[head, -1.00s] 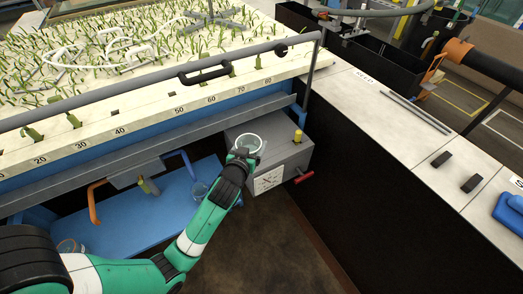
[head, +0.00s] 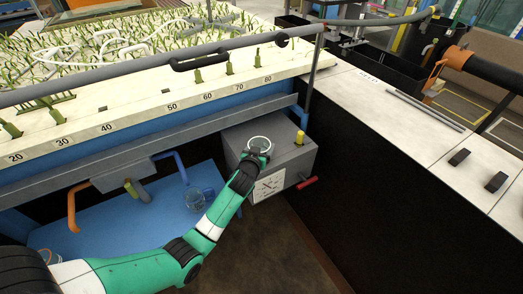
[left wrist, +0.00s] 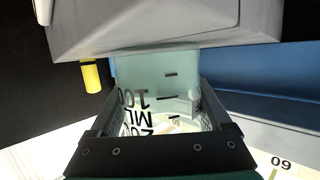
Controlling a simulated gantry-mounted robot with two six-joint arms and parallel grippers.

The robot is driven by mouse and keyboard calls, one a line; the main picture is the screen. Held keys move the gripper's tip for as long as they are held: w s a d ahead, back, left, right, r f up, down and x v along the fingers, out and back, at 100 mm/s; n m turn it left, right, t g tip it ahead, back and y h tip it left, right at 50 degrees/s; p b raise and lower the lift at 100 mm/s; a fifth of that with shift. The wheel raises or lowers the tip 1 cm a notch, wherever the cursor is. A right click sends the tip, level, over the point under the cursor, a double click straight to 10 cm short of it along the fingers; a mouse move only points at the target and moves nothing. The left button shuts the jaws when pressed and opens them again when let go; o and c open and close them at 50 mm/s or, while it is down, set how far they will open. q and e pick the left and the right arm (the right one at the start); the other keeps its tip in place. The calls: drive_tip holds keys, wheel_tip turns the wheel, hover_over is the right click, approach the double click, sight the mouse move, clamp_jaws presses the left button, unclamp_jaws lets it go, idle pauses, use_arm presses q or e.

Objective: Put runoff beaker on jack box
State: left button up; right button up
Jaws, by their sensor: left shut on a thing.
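A clear glass beaker (head: 260,143) is held in my left gripper (head: 257,154) at the grey jack box (head: 295,165), over the front part of its top in the head view. In the left wrist view the beaker (left wrist: 158,85) shows black "100" and "ML" marks and stands between the two dark fingers (left wrist: 155,112), which are shut on it. The grey box (left wrist: 165,25) fills the top of that view, right at the beaker's end. I cannot tell whether the base touches the box. My right gripper is not in view.
The box has a yellow-topped post (head: 299,138) and a red handle (head: 307,183). Another clear vessel (head: 200,199) stands on the blue shelf (head: 160,215), near orange and blue pipes. The planted flume edge (head: 150,121) and grey rail lie above and behind.

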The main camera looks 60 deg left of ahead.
use_arm(q)
drive_tip(key=shift+r, duration=0.1)
drive_tip(key=shift+f, duration=0.25)
drive_tip(key=o, duration=1.2)
drive_tip(key=shift+r, duration=0.1)
drive_tip(key=shift+r, duration=0.35)
drive_tip(key=p+v, duration=0.5)
drive_tip(key=v, duration=0.6)
drive_tip(key=shift+s+d, duration=0.1)
drive_tip(key=shift+d, duration=0.1)
drive_tip(key=shift+s+d, duration=0.2)
